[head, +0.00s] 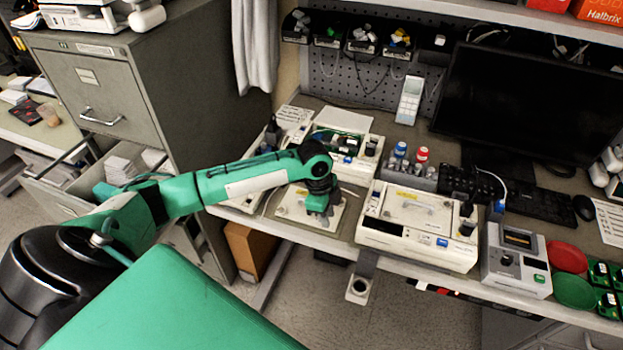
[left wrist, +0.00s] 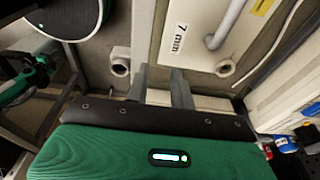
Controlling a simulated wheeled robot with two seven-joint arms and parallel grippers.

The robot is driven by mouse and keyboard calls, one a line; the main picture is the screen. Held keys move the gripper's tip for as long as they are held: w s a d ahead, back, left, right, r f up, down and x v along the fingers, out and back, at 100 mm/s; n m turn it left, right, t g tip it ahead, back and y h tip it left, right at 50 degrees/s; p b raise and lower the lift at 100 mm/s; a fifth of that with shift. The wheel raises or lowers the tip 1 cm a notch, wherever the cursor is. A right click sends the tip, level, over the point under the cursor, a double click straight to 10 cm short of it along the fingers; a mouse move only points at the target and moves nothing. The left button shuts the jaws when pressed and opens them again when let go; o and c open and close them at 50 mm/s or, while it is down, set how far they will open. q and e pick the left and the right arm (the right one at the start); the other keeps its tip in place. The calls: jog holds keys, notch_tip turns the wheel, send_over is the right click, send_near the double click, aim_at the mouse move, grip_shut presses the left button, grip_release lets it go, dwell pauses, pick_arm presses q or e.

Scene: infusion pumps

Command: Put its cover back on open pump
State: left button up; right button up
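The open pump (head: 348,143) stands at the back of the bench, with green and dark parts showing inside its pale case. A flat beige cover (head: 293,209) lies on the bench in front of it, partly hidden by my left gripper (head: 322,208). My right gripper is not in view.
A closed pump (head: 418,222) stands just right of the cover. A small grey device (head: 516,260), red and green discs and a keyboard (head: 520,192) are farther right. Bottles (head: 411,163) stand behind. A filing cabinet (head: 130,95) with an open drawer is at the left.

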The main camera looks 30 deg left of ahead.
pick_arm(q)
jog(key=w+a+r, duration=0.1)
jog(key=a, duration=0.1)
jog(key=w+a+r, duration=0.1)
jog(key=a+r, duration=0.1)
jog(key=a, duration=0.1)
jog(key=w+a+r, duration=0.2)
jog(key=a, duration=0.1)
jog(key=shift+a+r, duration=0.1)
jog(key=shift+a, duration=0.05)
notch_tip(320, 180, down, 4)
jog(key=b, duration=0.5)
jog(key=shift+w+f, duration=0.1)
jog(key=shift+f, duration=1.65)
grip_shut()
